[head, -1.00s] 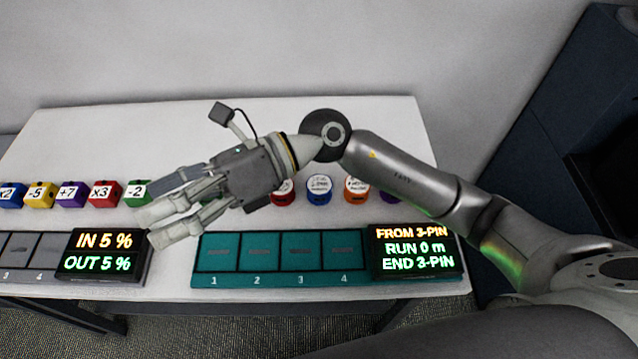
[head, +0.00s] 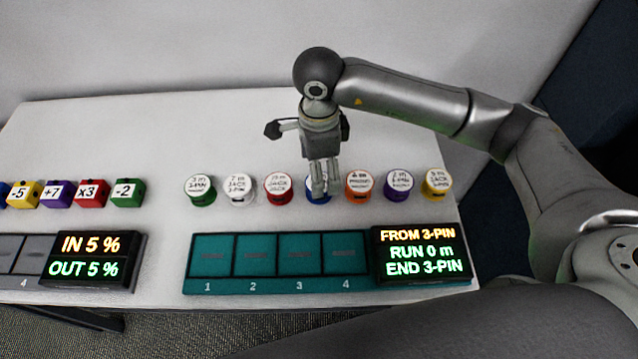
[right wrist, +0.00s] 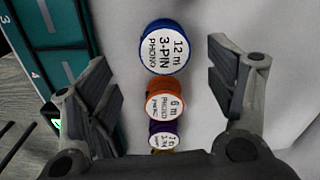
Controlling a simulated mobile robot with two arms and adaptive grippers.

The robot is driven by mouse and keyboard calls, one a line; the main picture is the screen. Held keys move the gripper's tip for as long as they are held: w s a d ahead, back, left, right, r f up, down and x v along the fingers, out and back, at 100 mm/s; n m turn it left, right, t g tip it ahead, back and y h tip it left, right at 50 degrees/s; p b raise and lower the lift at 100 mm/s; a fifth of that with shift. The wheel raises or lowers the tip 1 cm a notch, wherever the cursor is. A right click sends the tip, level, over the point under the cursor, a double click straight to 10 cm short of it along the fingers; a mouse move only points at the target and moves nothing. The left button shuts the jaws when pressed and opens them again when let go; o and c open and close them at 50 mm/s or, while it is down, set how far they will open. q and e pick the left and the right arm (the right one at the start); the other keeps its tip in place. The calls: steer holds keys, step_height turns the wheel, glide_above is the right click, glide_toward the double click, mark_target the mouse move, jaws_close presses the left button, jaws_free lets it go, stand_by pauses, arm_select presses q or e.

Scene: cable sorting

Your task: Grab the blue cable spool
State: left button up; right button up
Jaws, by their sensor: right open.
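The blue cable spool (head: 318,197) stands in the row of spools on the white table, mostly hidden behind my right gripper (head: 318,192) in the head view. In the right wrist view the blue spool (right wrist: 163,46) shows a white label reading 12 m 3-PIN PHONO. My right gripper (right wrist: 163,85) is open and empty, pointing down, with its fingers apart on either side of the spool row. The blue spool lies ahead of the fingertips, between their lines. My left gripper is not in view.
An orange spool (head: 359,187) and a red spool (head: 278,187) flank the blue one; green, white, purple and yellow spools complete the row. A teal tray (head: 190,285) with numbered slots lies in front, beside a display (head: 421,255). Numbered cubes (head: 92,193) stand at left.

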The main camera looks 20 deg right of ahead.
mark_target(320, 201)
steer(key=shift+f, duration=0.85)
steer(key=f+p, duration=0.2)
steer(key=f, duration=0.2)
steer(key=shift+w+f, duration=0.1)
steer(key=shift+w, duration=0.1)
steer(key=shift+f, duration=0.5)
steer(key=shift+w, duration=0.1)
steer(key=c, duration=1.2)
